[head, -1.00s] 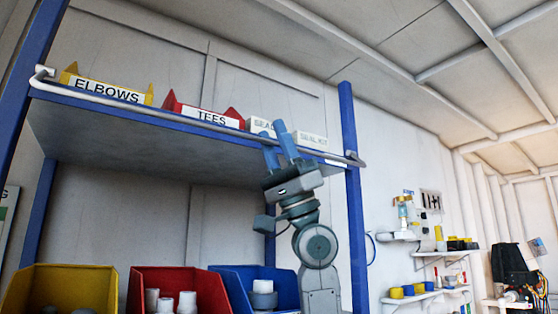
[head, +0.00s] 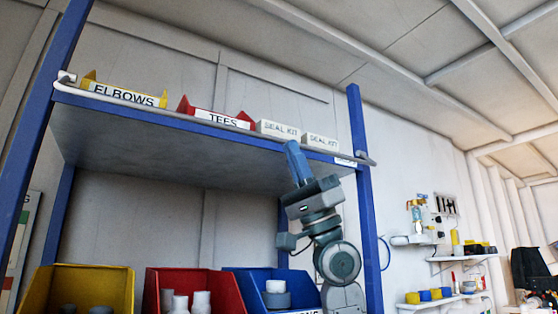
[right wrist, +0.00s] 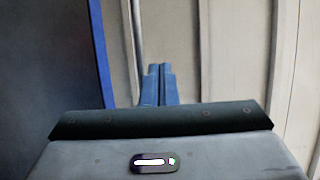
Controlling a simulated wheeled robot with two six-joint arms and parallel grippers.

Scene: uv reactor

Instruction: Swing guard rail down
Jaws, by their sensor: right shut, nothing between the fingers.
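The guard rail (head: 180,120), a thin pale grey bar with bent ends, runs along the front blue edge of the upper shelf (head: 150,148). It lies close along that edge, below the labels of the boxes. My right gripper (head: 291,146) is shut and empty, with its blue fingers pointing up at the shelf's front edge near the rail's right part. I cannot tell whether the fingertips touch the rail. In the right wrist view, the shut fingers (right wrist: 158,84) show against the panelled wall. My left gripper is not in view.
The shelf holds a yellow ELBOWS box (head: 125,96), a red TEES box (head: 215,118) and two SEAL KIT boxes (head: 279,129). A blue post (head: 362,200) stands just right of my right gripper. Yellow (head: 105,280), red (head: 215,283) and blue bins (head: 250,283) stand below.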

